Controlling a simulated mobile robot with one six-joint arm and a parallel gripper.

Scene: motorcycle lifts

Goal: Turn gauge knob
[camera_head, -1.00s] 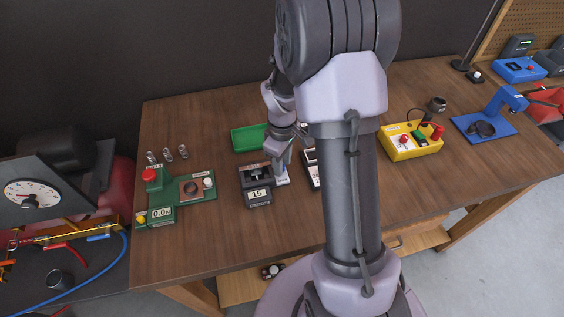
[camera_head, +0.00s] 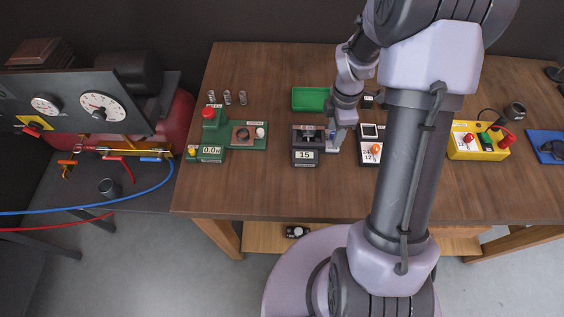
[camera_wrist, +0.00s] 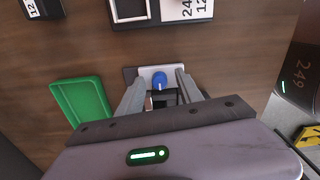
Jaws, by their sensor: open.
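A dark gauge unit (camera_head: 305,147) with a display reading 15 sits mid-table in the head view. A blue knob (camera_head: 332,134) on a light plate is at its right side, partly hidden by my gripper (camera_head: 342,133). In the wrist view the blue knob (camera_wrist: 159,80) lies between the two grey fingers of my gripper (camera_wrist: 158,88). The gripper is open, with one finger on each side of the knob. Whether the fingers touch it is not clear.
A green tray (camera_head: 311,99) is behind the gauge unit. A green station (camera_head: 240,135) stands to the left, a white-faced box with an orange knob (camera_head: 371,149) to the right. A yellow box (camera_head: 479,145) is farther right. Table in front is clear.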

